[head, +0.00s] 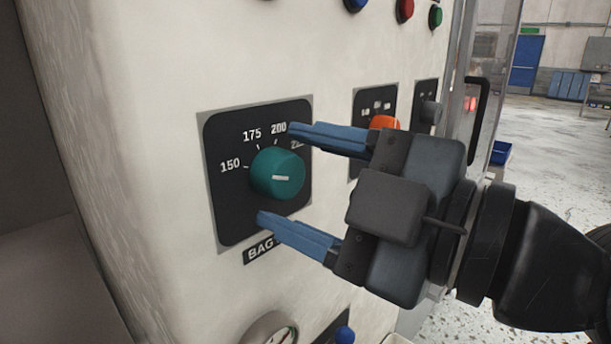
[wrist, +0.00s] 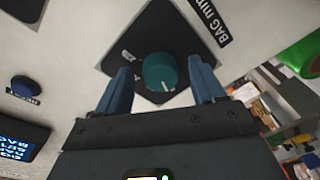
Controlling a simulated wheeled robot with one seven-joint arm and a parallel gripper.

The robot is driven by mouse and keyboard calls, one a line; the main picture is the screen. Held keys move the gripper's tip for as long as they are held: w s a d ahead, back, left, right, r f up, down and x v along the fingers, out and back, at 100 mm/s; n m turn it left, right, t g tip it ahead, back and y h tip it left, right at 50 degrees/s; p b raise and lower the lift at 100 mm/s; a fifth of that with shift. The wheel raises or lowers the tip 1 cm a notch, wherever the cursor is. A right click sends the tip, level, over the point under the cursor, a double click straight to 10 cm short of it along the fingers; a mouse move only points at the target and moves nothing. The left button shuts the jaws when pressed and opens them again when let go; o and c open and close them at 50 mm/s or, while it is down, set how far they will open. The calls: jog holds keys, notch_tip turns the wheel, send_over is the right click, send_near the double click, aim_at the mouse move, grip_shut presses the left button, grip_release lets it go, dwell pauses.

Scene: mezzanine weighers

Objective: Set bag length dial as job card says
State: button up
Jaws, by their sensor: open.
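The bag length dial is a teal knob (head: 279,173) on a black plate (head: 228,205) on the light panel. Its scale reads 150, 175, 200 and a further number partly covered by a finger. A white mark on the knob's face points right, away from the visible 150 and 175. My gripper (head: 276,174) is open, its blue fingers above and below the knob in the head view. In the wrist view the knob (wrist: 160,72) sits between the two fingers (wrist: 164,88), with a gap on each side. The job card is not identifiable in either view.
An orange knob (head: 384,122) and a grey knob (head: 431,113) are on plates to the right. Blue, red and green buttons (head: 405,10) line the top. A gauge (head: 271,329) and blue knob (head: 345,335) sit below. A black handle (head: 478,115) stands right.

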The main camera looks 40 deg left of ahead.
jog(key=shift+c, duration=0.2)
jog(key=c, duration=1)
